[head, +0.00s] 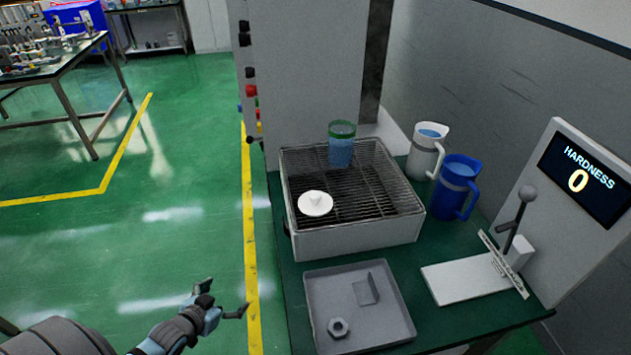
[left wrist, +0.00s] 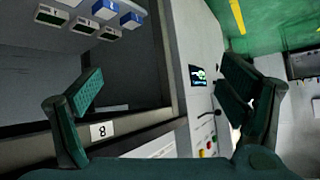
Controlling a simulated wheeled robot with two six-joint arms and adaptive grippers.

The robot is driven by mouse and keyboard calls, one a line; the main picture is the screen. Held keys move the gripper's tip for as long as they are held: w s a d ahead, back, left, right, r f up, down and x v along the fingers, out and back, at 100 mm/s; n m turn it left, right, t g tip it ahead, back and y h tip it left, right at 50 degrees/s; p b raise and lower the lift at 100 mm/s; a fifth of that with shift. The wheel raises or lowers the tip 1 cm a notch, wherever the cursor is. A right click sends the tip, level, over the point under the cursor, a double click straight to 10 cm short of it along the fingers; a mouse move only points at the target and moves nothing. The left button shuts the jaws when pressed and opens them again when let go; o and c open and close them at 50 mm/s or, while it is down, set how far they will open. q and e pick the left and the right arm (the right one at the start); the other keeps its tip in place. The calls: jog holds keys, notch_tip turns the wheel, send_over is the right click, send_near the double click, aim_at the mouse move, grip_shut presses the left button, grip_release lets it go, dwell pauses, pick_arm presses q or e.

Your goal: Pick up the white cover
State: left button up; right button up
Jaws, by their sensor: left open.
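The white cover (head: 315,203) is a round lid with a small knob on top. It lies on the dark wire rack inside the grey mesh-sided basin (head: 355,238), near its front left corner. My left gripper (head: 222,299) is open and empty at the lower left, over the floor and left of the table, well apart from the cover. Its two open fingers (left wrist: 160,110) also show in the left wrist view, with no cover between them. My right gripper is in neither view.
A green-rimmed cup of blue liquid (head: 341,145) stands at the basin's back. White (head: 426,152) and blue (head: 455,187) jugs stand right of it. A grey tray (head: 312,300) with a nut (head: 338,327) lies in front. A hardness tester (head: 470,278) stands at the right.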

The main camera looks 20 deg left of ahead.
pick_arm(q)
jog(key=w+d+r+m+t+h+p, duration=0.1)
jog(key=w+r, duration=0.2)
jog(key=r, duration=0.4)
jog(key=w+d+r+t+h+p, duration=0.1)
jog(key=w+d+r, duration=0.1)
jog(key=r, duration=0.5)
jog(key=m+t+h+p, duration=0.1)
jog(key=m+t+h, duration=0.1)
jog(key=m+h, duration=0.15)
send_near(311, 198)
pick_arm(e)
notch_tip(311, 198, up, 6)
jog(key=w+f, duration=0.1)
pick_arm(q)
jog(key=shift+n+h, duration=0.45)
jog(key=shift+n, duration=0.1)
jog(key=b+x, duration=0.4)
jog(key=x, duration=0.1)
jog(key=b+x, duration=0.3)
jog(key=x, duration=0.2)
jog(key=shift+w+a+f+b, duration=0.1)
jog(key=shift+w+f+b, duration=0.05)
jog(key=shift+w+b, duration=0.2)
jog(key=shift+w+f, duration=0.1)
jog(key=shift+w, duration=0.35)
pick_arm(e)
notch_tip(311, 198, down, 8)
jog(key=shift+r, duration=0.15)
